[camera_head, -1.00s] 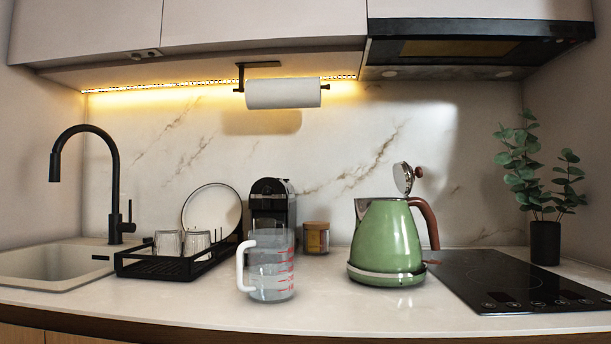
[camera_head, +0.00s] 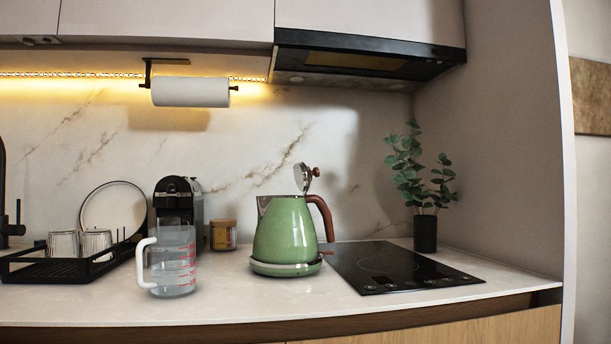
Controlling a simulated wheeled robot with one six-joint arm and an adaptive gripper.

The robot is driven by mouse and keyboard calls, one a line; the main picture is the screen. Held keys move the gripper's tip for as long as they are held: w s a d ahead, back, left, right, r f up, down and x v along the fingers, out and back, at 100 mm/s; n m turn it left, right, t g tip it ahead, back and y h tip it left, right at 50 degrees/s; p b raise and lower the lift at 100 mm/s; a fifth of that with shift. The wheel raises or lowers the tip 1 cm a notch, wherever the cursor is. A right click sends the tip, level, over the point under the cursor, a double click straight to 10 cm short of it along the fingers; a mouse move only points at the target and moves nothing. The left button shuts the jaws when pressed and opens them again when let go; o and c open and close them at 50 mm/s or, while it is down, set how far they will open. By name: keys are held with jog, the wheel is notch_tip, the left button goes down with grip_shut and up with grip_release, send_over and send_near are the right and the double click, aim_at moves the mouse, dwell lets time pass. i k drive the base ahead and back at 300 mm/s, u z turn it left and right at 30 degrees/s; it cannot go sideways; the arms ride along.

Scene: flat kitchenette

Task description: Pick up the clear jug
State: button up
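The clear jug (camera_head: 174,262) stands upright on the white countertop, left of the middle in the head view. It is see-through with red measuring marks on its right side and a white handle (camera_head: 142,262) on its left side. The lower part looks as if it holds some clear liquid. The jug stands in front of the black coffee machine and hides part of it. My gripper is not in view.
A green kettle (camera_head: 284,235) with its lid up stands right of the jug. The black drying rack (camera_head: 50,270) with glasses and a plate is close on the left. A coffee machine (camera_head: 178,194), small jar (camera_head: 223,235), black hob (camera_head: 395,268) and potted plant (camera_head: 425,233) stand farther back or right.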

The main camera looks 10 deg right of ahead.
aim_at(172, 260)
jog(key=z, duration=2.95)
jog(key=k, duration=1.7)
jog(key=u, duration=1.3)
